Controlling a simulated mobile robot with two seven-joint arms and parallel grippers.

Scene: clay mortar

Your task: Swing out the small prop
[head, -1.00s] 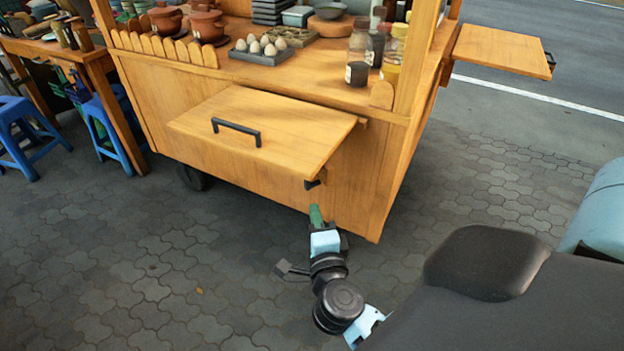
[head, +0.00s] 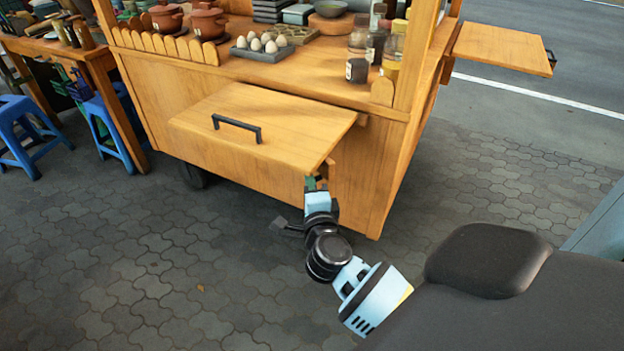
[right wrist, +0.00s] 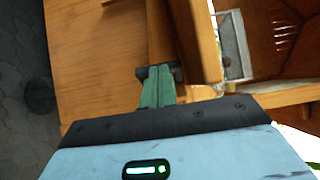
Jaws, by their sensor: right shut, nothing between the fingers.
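The fold-out leaf (head: 265,120) with a black bar handle stands out level from the cart's front. At its right corner, a small wooden piece (head: 328,168), seemingly the small prop, shows just under the leaf. My right gripper (head: 316,184) is below that corner, with its green fingers shut and empty. In the right wrist view, the green fingertips (right wrist: 158,80) are together beside a dark knob (right wrist: 176,70) at the end of a wooden bar (right wrist: 161,35). I cannot tell whether they touch it. My left gripper is not in view.
The cart's counter (head: 300,72) holds a tray of eggs (head: 265,46), jars (head: 359,52) and pots. A second leaf (head: 503,47) stands out at the right side. Blue stools (head: 20,135) stand at the left. The paving in front is clear.

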